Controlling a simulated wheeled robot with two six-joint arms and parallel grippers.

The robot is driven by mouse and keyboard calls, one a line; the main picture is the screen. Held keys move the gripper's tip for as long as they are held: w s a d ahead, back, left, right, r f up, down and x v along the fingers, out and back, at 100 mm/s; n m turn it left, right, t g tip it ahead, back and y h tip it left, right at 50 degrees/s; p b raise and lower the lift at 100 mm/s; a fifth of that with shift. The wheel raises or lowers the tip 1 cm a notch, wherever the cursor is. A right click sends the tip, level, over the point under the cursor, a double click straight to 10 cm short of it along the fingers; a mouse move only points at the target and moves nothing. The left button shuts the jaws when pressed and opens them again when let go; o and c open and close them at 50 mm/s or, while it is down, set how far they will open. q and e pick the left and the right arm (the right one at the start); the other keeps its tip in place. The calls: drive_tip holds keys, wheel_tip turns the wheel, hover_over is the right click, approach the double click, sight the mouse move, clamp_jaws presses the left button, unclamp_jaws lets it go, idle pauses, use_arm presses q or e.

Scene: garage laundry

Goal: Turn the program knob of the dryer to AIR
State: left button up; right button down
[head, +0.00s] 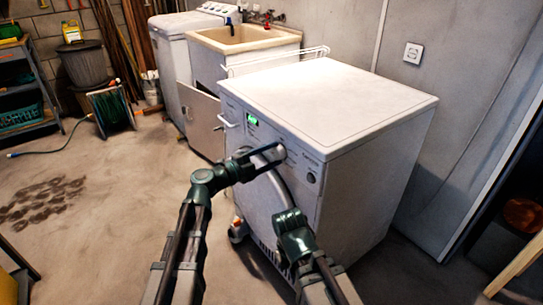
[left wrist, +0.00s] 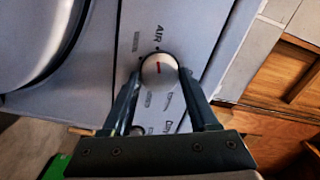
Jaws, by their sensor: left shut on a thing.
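The white dryer (head: 345,105) stands at the centre of the head view, its control front facing me. In the left wrist view, the round pale program knob (left wrist: 158,70) sits between my left fingers, with a short, slightly slanted red mark on its face. The printed word AIR (left wrist: 159,30) is above it in that view, away from the red mark's line. My left gripper (head: 279,151) is at the dryer's front and shut on the knob; its fingers (left wrist: 168,88) flank it. My right arm (head: 291,222) is low before the dryer; its jaws cannot be made out.
A round dial (head: 311,178) shows right of my left gripper on the dryer's front. A green-lit display (head: 252,119) is on the left. A sink (head: 245,38) and a white washer (head: 180,50) stand behind. The floor at left (head: 110,220) is mostly clear.

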use_arm(q)
drive_tip(key=o, duration=1.4)
drive_tip(key=v, duration=1.4)
